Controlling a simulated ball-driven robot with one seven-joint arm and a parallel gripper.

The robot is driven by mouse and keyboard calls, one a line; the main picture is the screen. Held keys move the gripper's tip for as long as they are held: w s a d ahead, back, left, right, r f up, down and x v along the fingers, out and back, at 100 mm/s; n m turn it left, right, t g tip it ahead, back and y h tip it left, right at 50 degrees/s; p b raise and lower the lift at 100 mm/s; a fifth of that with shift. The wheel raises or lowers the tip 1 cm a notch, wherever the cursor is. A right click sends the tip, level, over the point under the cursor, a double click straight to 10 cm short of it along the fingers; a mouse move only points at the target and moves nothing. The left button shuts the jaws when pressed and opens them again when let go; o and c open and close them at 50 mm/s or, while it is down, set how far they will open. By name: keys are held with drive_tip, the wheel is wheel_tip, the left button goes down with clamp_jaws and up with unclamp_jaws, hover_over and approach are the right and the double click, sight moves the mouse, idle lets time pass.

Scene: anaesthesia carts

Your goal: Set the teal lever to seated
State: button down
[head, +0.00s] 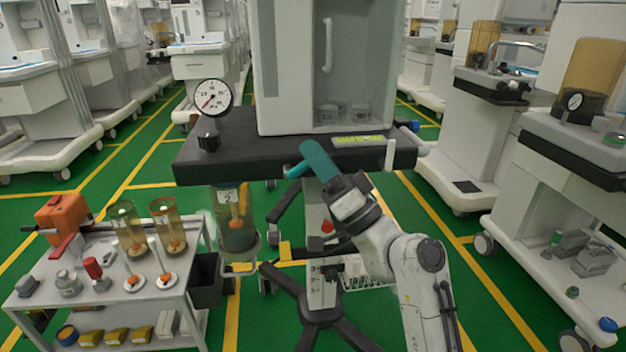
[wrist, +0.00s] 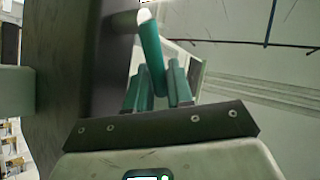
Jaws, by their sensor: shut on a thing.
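The teal lever (head: 314,156) is at the front edge of the dark shelf (head: 250,150) of the middle cart, to the right of the canister marked 2 (head: 235,220). In the wrist view the teal lever (wrist: 151,45) is a rod with a pale tip, leaning slightly left. My gripper (wrist: 158,88) is shut on the lever, one teal finger on each side. In the head view my gripper (head: 334,180) reaches it from the lower right. The lever's base is partly hidden by my gripper, and I cannot read a seated mark.
A pressure gauge (head: 211,98) and a black knob (head: 208,140) are on the shelf's left end. A white handle (head: 390,155) is at its right. A trolley (head: 150,295) with canisters and tools stands at lower left.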

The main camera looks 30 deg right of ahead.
drive_tip(key=shift+d+f+m+t+h+b, duration=0.2)
drive_tip(key=shift+m+t+h+b, duration=0.4)
drive_tip(key=shift+b, duration=0.2)
drive_tip(key=shift+d+f+m+t+h+b, duration=0.15)
drive_tip(key=shift+m+t+h+b, duration=0.3)
drive_tip(key=shift+m+b, duration=0.3)
drive_tip(key=shift+a, duration=0.1)
drive_tip(key=c, duration=1.2)
unclamp_jaws()
drive_tip(key=shift+s, duration=0.1)
drive_tip(key=shift+o, duration=0.2)
drive_tip(key=shift+r, duration=0.1)
